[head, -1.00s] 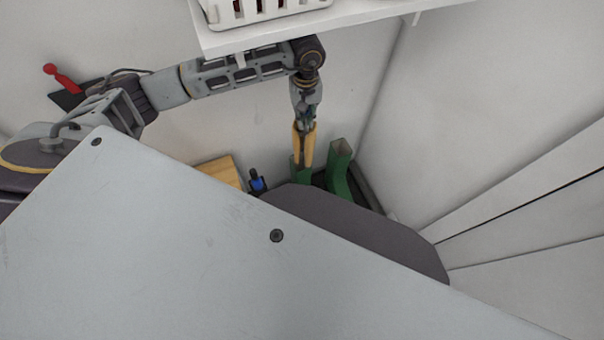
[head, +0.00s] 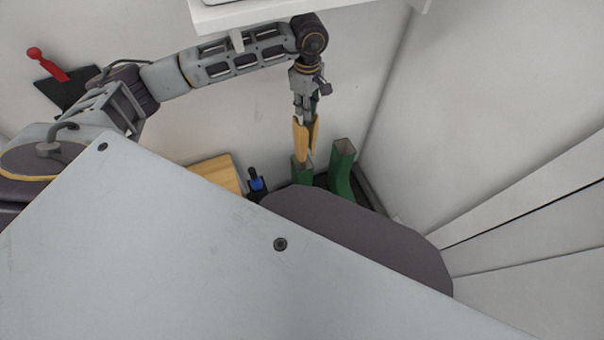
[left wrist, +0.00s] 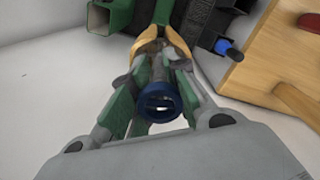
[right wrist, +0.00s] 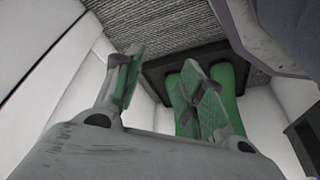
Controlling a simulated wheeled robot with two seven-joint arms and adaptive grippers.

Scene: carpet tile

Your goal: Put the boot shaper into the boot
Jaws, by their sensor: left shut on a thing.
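The boot shaper (head: 306,135) has tan wooden halves and a blue ring end (left wrist: 159,103). My left gripper (head: 308,98) is shut on its metal middle and holds it pointing down. Its wooden tip overlaps the opening of the left green boot (head: 302,172) in the head view; how deep it sits I cannot tell. A second green boot (head: 342,170) stands upright to the right; its opening shows in the left wrist view (left wrist: 98,16). My right gripper (right wrist: 165,85) is open and empty, with both boots beyond it in the right wrist view. My own grey body hides the lower boots.
A dark tray (head: 368,192) lies around the boots in the wall corner. To the left are a wooden box (head: 215,173), a small dark item with a blue band (head: 256,184) and a red-handled tool (head: 47,64). A white shelf (head: 270,12) hangs above my left arm.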

